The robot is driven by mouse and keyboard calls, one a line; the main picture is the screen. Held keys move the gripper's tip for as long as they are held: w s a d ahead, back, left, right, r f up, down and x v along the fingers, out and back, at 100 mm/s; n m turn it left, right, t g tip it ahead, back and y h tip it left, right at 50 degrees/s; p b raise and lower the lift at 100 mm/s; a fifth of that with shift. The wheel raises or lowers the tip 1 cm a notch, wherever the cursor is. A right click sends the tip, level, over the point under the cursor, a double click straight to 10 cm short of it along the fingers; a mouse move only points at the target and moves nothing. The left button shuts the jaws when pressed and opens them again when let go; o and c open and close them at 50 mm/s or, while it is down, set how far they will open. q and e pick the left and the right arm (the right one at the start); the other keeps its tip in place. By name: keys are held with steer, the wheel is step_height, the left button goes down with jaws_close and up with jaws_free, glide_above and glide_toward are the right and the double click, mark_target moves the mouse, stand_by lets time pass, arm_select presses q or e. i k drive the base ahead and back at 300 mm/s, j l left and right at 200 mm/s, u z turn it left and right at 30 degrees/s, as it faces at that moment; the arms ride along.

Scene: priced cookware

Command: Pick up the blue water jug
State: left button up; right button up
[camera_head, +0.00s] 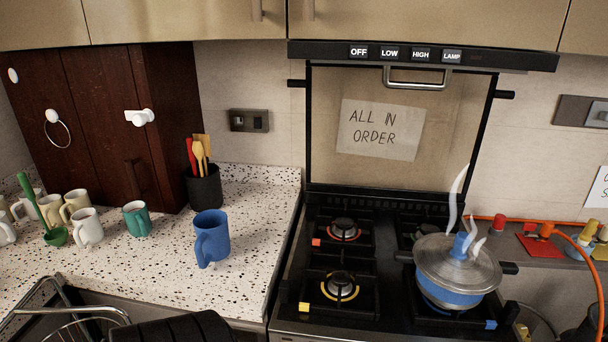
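The blue water jug (213,237) stands upright on the speckled white countertop (252,213), left of the stove and close to the counter's front edge. Its handle faces the front left. Nothing touches it. Neither of my grippers can be made out in the head view.
A green mug (137,219) and several cream mugs (87,226) stand left of the jug. A black utensil holder (204,186) is behind it. A steaming pot (457,266) sits on the stove (381,267) at right. A dark ribbed shape (190,328) fills the bottom edge.

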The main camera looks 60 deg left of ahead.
mark_target(212, 243)
steer(key=u, duration=2.5)
